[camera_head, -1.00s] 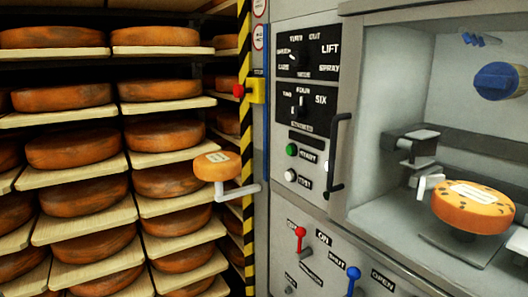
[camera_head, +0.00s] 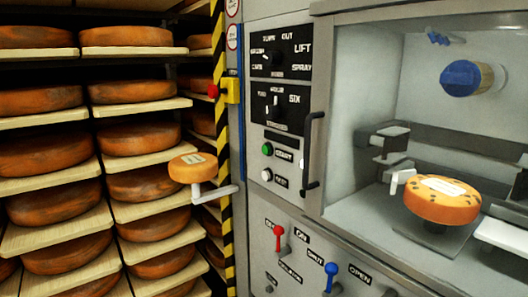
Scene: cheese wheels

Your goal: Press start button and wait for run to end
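The green button (camera_head: 267,149) sits on the grey machine front, with a small dark label beside it that looks like START. A white button (camera_head: 267,174) is just below it; its label is too blurred to read surely. Inside the open machine chamber (camera_head: 365,208), an orange cheese wheel (camera_head: 425,207) with dark spots and a pale label rests on a low support. A white piece stands at its left edge. My gripper is not in view, and nothing touches the buttons. I cannot tell from this frame whether the machine is running.
Racks of cheese wheels (camera_head: 50,155) fill the left. A cheese on a white bracket (camera_head: 214,193) sticks out beside the striped post. A red button on a yellow box (camera_head: 230,91), a black handle (camera_head: 312,150), two dials, a red lever (camera_head: 279,238) and a blue lever (camera_head: 330,276) are nearby.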

